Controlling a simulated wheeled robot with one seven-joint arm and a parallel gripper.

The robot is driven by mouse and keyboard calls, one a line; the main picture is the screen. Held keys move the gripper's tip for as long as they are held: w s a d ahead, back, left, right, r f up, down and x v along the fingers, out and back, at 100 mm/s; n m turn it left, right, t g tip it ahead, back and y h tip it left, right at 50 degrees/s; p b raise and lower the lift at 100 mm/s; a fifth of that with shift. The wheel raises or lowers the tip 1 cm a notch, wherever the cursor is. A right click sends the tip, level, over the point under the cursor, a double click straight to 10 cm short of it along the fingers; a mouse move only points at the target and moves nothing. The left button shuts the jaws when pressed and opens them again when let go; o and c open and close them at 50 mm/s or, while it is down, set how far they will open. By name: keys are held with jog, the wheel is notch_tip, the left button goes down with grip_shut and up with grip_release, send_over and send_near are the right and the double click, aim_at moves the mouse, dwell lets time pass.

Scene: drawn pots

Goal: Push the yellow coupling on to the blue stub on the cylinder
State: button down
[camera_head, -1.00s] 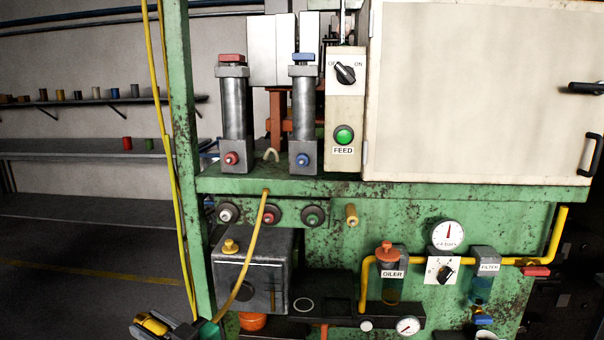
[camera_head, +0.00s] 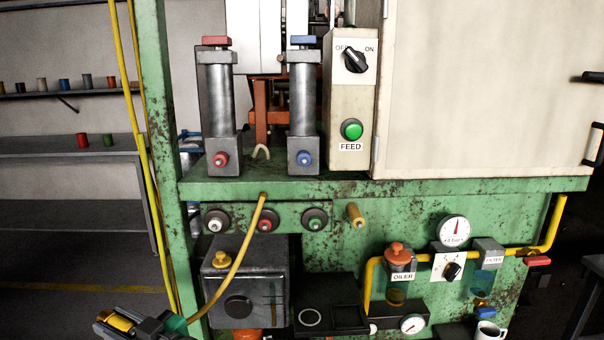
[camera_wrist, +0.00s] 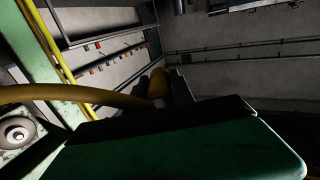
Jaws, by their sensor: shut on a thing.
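The blue stub (camera_head: 304,158) sticks out at the foot of the right-hand grey cylinder (camera_head: 303,105), which has a blue cap. My gripper (camera_head: 120,323) is low at the left of the head view, well below and left of the stub. It is shut on the yellow coupling (camera_head: 116,321). In the wrist view the coupling (camera_wrist: 158,83) sits between the dark fingers, partly hidden by them. The yellow hose (camera_head: 243,262) hangs from the green panel and curves down to my gripper. The coupling and the stub are far apart.
A FEED box (camera_head: 350,100) stands close on the right. A green post (camera_head: 157,150) and yellow cables (camera_head: 140,130) rise at the left.

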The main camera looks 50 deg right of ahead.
jog(key=d+r+m+h+p, duration=0.3)
jog(key=d+r+h+p, duration=0.25)
jog(key=d, duration=0.55)
jog(key=s+d+r+m+g+h+p, duration=0.2)
jog(key=s+d+r+m+h+p, duration=0.3)
jog(key=s+d+r, duration=0.3)
jog(key=s+d+r+m+g+h+p, duration=0.3)
jog(key=s+d+r+m+h+p, duration=0.2)
jog(key=d, duration=1.2)
jog(key=s+r+h+p, duration=0.2)
jog(key=s+r+h, duration=0.1)
jog(key=shift+d+r+g, duration=0.15)
jog(key=shift+r+g, duration=0.15)
jog(key=shift+r, duration=0.1)
